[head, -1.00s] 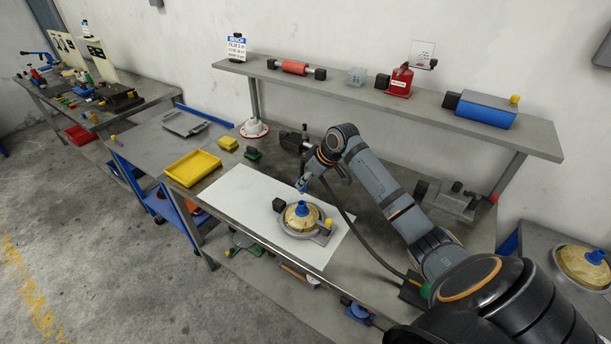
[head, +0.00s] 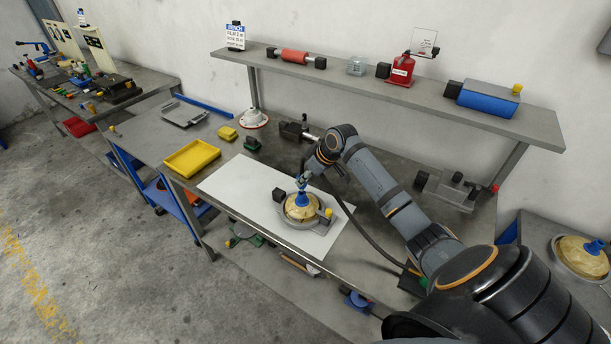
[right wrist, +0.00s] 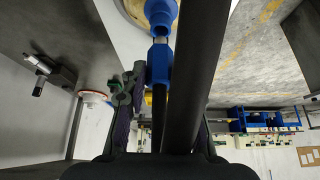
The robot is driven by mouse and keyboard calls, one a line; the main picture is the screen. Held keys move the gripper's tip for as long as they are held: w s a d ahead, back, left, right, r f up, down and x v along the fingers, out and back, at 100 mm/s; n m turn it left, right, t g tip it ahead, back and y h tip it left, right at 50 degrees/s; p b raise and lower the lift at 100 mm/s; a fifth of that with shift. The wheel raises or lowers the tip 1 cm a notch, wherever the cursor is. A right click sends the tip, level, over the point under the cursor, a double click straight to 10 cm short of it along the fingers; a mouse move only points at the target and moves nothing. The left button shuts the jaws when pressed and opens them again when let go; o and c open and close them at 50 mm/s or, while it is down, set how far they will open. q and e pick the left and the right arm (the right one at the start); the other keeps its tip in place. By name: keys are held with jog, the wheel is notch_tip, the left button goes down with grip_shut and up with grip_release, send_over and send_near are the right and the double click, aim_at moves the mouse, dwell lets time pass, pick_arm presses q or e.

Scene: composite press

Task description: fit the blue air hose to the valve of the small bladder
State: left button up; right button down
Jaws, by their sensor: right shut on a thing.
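The small bladder (head: 299,211), a tan dome with a blue valve (head: 302,199) on top, sits in a round grey holder on the white sheet. My right gripper (head: 303,182) is just above the valve. It is shut on the blue air hose, whose blue end fitting (right wrist: 160,66) shows in the right wrist view. There the fitting points at the blue valve (right wrist: 160,13), in line with it, with a pale tip between them. I cannot tell whether the tip is inside the valve or only at its mouth. My left gripper is not in view.
The dark hose (head: 365,240) runs from my right gripper to the bench's right. A yellow tray (head: 192,158) and yellow block (head: 228,133) lie left of the white sheet (head: 240,187). A larger bladder (head: 580,257) stands far right. A shelf (head: 400,98) spans the back.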

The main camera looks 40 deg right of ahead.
jog(key=shift+f+b, duration=0.7)
jog(key=shift+f, duration=0.8)
jog(key=shift+f, duration=0.1)
dwell(0.7)
jog(key=c, duration=0.9)
grip_release()
jog(key=shift+c, duration=0.2)
send_near(305, 184)
jog(key=shift+v, duration=1)
